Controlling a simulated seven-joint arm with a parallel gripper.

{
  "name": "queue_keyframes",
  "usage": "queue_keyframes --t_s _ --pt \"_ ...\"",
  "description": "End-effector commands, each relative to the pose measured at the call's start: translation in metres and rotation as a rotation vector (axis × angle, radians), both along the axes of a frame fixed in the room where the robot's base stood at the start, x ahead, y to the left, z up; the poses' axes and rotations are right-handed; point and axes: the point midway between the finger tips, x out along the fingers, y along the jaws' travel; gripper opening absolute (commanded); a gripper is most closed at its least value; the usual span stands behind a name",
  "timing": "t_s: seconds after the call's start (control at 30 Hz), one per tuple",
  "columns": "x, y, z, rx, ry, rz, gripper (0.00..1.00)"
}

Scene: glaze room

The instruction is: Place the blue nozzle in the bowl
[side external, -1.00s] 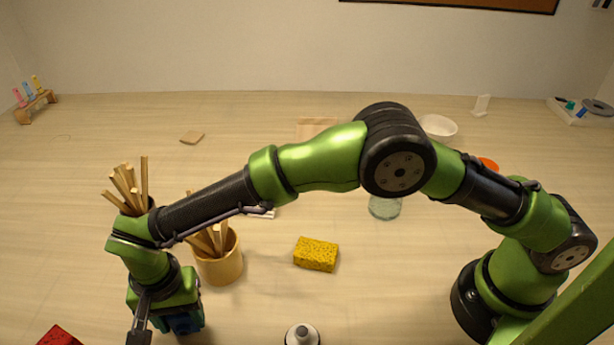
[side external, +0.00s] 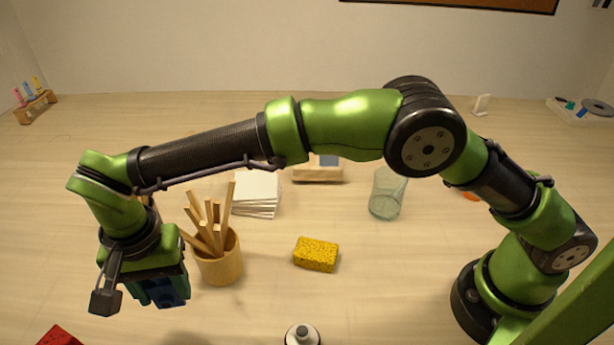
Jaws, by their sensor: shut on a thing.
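My gripper (side external: 158,292) is at the lower left, pointing down, above the table and in front of and left of a wooden cup of sticks. A small blue upright piece (side external: 26,88) stands in a wooden rack (side external: 37,106) at the far left, between a pink and a yellow one. I cannot tell whether it is the blue nozzle. The white bowl is hidden now behind my arm's elbow.
The wooden cup (side external: 220,265) of sticks stands close to my gripper. A yellow sponge (side external: 316,254), stacked white tiles (side external: 256,193) and a clear glass (side external: 386,194) are mid-table. A red block (side external: 60,336) and a round white-and-dark object (side external: 302,336) are at the front edge.

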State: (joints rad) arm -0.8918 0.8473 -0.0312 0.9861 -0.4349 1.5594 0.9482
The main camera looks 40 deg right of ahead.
Motion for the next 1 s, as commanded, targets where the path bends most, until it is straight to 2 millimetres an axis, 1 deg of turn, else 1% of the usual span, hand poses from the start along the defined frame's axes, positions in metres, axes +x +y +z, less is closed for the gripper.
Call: queue_keyframes --t_s 0.1,0.37,0.47,0.57,0.7,0.8,0.97,1.0 --pt "0.0 0.0 0.006 0.0 -0.001 0.001 0.2" --pt "0.0 0.0 0.007 0.001 -0.001 0.001 0.2" --pt "0.001 0.0 0.012 0.002 -0.002 0.001 0.2" --pt "0.001 0.001 0.031 0.005 -0.004 -0.001 0.2" --pt "0.001 0.001 0.064 0.004 -0.005 -0.001 0.2" --pt "0.001 0.001 0.085 0.004 -0.005 -0.001 0.2" --pt "0.001 0.0 0.106 0.003 -0.004 -0.001 0.2" --pt "0.007 -0.006 0.105 -0.001 -0.001 -0.018 0.2"
